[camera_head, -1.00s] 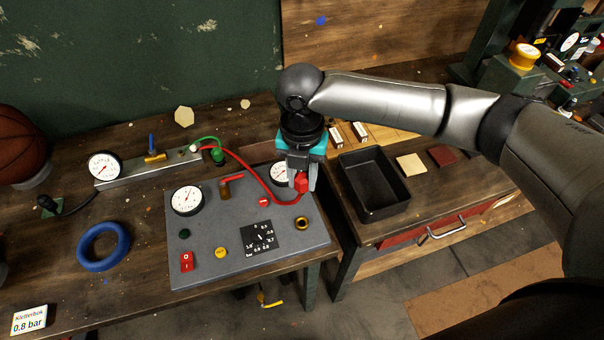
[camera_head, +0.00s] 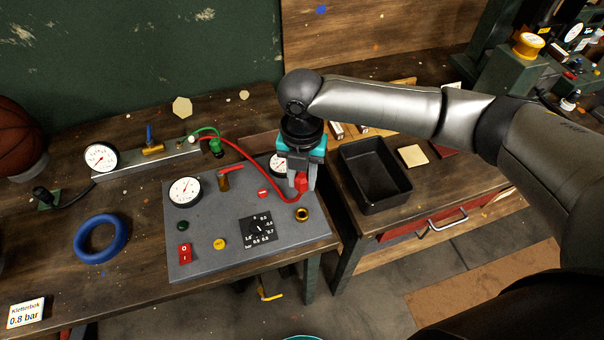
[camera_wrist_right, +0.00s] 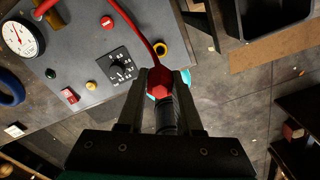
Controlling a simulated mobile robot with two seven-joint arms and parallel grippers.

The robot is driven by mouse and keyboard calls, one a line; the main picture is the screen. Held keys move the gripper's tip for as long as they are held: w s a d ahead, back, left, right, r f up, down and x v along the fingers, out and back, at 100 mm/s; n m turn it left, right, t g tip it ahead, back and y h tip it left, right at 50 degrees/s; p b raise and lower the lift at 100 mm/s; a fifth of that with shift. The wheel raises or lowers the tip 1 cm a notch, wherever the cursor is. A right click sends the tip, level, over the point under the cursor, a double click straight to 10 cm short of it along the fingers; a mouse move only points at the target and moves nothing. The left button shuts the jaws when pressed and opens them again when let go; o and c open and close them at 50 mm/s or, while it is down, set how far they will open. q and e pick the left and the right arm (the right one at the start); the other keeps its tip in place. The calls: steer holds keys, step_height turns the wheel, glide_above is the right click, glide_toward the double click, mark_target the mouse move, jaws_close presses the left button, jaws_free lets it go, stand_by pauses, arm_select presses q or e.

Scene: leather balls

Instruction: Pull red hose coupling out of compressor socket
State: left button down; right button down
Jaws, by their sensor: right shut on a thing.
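The red hose coupling (camera_head: 302,184) is on the end of the red hose (camera_head: 262,172). My right gripper (camera_head: 302,188) is shut on it, above the right part of the grey compressor panel (camera_head: 215,250). In the right wrist view the coupling (camera_wrist_right: 159,82) sits between the two fingers. A brass ring socket (camera_head: 302,214) on the panel is empty, and the coupling is apart from it; it also shows in the right wrist view (camera_wrist_right: 161,48). My left gripper is not in view.
The panel carries gauges, a red switch (camera_head: 184,254) and a yellow button (camera_head: 219,244). A black tray (camera_head: 404,203) stands to the right. A blue ring (camera_head: 101,239) lies left on the bench. A teal curved edge (camera_head: 303,337) shows at the bottom.

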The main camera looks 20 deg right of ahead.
mark_target(302, 191)
steer(key=shift+f+b, duration=1.05)
steer(key=shift+f, duration=1.3)
